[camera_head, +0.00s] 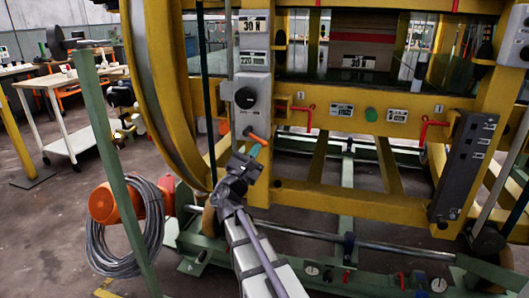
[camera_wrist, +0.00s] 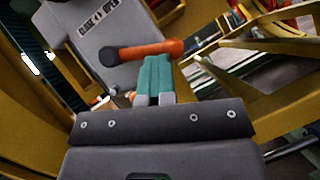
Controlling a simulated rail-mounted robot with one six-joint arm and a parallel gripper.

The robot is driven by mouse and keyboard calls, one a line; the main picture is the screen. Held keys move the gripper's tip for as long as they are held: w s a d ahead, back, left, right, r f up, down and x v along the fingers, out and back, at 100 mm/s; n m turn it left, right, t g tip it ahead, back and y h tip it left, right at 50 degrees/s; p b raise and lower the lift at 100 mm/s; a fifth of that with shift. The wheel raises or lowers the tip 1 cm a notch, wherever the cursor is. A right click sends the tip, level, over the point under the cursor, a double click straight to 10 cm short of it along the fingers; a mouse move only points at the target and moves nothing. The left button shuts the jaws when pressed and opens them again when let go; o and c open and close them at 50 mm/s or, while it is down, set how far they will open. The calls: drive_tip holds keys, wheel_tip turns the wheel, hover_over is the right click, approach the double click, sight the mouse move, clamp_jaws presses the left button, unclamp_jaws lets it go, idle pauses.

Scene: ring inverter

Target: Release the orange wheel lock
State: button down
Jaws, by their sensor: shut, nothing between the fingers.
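The orange wheel lock is a lever handle (camera_head: 257,138) on a grey box (camera_head: 252,98) on the yellow frame. In the wrist view the orange lever (camera_wrist: 148,50) points right from a dark pivot on a grey plate (camera_wrist: 95,35) with a small white label. My gripper (camera_head: 255,151), with teal fingers, is just below the lever in the head view. In the wrist view the gripper (camera_wrist: 155,70) is shut and empty, its fingertips close under the lever's right half. I cannot tell whether they touch it.
Yellow frame beams (camera_head: 345,202) surround the lever. Red handles (camera_head: 302,108) are on the crossbeam to the right. A green post (camera_head: 118,185) with a coiled grey cable (camera_head: 98,235) stands at left. A white cart (camera_head: 65,115) stands farther left.

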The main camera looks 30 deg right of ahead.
drive_tip(key=shift+s+d+r, duration=0.1)
drive_tip(key=shift+d+r, duration=0.05)
drive_tip(key=shift+d, duration=0.05)
idle(0.4)
drive_tip(key=w+f+b+v, duration=0.1)
drive_tip(key=f+b+v, duration=0.1)
drive_tip(key=b+v, duration=0.6)
drive_tip(key=v, duration=0.4)
drive_tip(key=shift+f+b, duration=0.3)
